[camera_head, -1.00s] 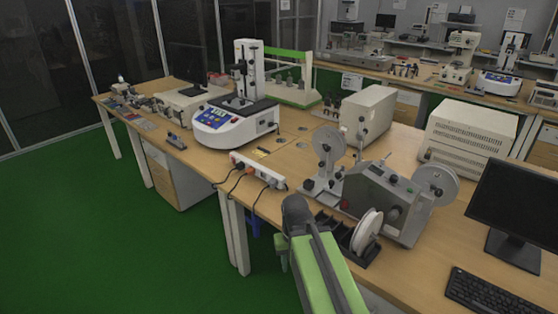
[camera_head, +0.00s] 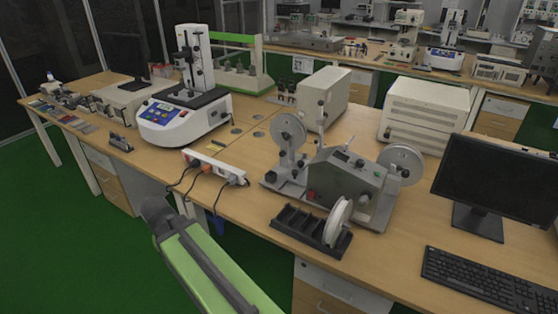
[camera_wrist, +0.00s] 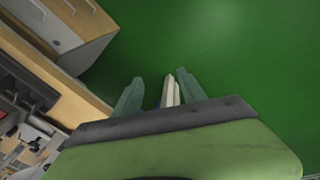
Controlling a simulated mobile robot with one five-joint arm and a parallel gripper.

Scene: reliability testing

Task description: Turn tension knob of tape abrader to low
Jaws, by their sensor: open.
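The tape abrader (camera_head: 348,181) is a grey machine with pale reels on either side, standing on the wooden bench right of centre in the head view. Its front panel carries a small display, a red part and dark knobs. Labels and knob settings are too small to read. My gripper (camera_wrist: 158,92) shows in the wrist view with two greenish fingers apart and nothing held, over the green floor. It is off the bench edge, away from the abrader. My green arm covers the lower part of the head view.
A black rack (camera_head: 310,231) with a white reel stands at the bench front before the abrader. A power strip (camera_head: 215,167) with cables lies to its left. A monitor (camera_head: 497,184) and keyboard (camera_head: 490,284) are at right. Green floor is open at left.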

